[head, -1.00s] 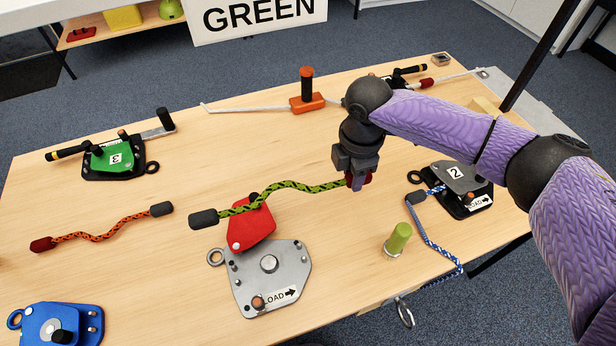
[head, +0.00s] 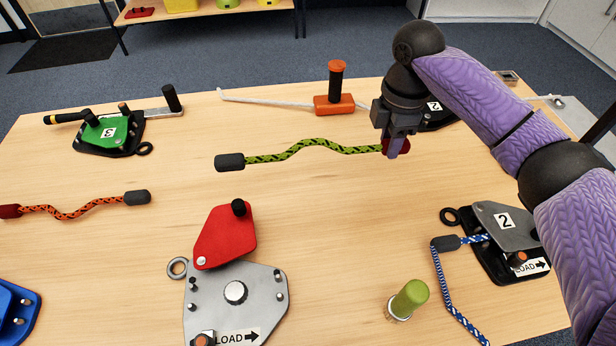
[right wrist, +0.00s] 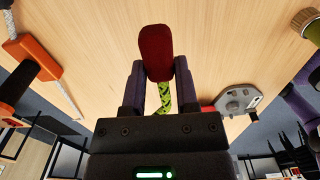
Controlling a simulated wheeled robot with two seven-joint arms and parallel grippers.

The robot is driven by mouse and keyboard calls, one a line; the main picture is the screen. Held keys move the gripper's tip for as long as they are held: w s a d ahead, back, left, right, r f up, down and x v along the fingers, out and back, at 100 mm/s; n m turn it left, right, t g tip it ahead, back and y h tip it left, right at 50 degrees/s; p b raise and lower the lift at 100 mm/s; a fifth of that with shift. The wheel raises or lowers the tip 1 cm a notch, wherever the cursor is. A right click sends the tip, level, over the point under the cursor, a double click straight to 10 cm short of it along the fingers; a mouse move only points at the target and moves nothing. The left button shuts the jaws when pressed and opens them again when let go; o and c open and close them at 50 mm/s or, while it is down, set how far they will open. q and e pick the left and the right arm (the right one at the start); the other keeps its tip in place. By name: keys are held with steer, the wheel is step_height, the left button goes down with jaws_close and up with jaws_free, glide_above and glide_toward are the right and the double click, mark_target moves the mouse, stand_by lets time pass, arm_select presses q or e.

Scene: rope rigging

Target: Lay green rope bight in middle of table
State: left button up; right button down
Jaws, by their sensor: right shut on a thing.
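The green rope (head: 312,147) is green with black flecks and has a dark grey sleeve (head: 230,162) on its left end and a dark red sleeve on its right end. My right gripper (head: 396,146) is shut on the red-sleeved end. In the right wrist view the red sleeve (right wrist: 155,52) sticks out past the fingers, with the green rope (right wrist: 165,97) between them. The rope stretches left from the gripper in a shallow wave across the table's upper middle; I cannot tell how much of it touches the wood. My left gripper is not in view.
A red and grey plate device (head: 235,290) is at the front middle. A green device (head: 110,130) and an orange rope (head: 80,208) are on the left. Device 2 (head: 505,222) with a blue rope is on the right, near a green-topped peg (head: 410,298).

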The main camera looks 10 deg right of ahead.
mark_target(376, 187)
steer(key=shift+w+d+f, duration=0.1)
steer(key=shift+w+f, duration=0.2)
steer(key=shift+f, duration=0.15)
steer(key=f+b, duration=0.5)
steer(key=f, duration=0.5)
steer(key=shift+s, duration=0.2)
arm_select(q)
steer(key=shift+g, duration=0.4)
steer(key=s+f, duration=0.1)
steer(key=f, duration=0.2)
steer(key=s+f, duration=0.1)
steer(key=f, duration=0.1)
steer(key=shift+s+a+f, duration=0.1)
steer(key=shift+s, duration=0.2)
arm_select(e)
steer(key=shift+r, duration=0.2)
steer(key=c, duration=0.8)
jaws_free()
steer(key=shift+f, duration=0.1)
steer(key=o, duration=0.4)
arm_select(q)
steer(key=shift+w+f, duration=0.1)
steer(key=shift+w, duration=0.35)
arm_select(e)
steer(key=shift+o, duration=0.2)
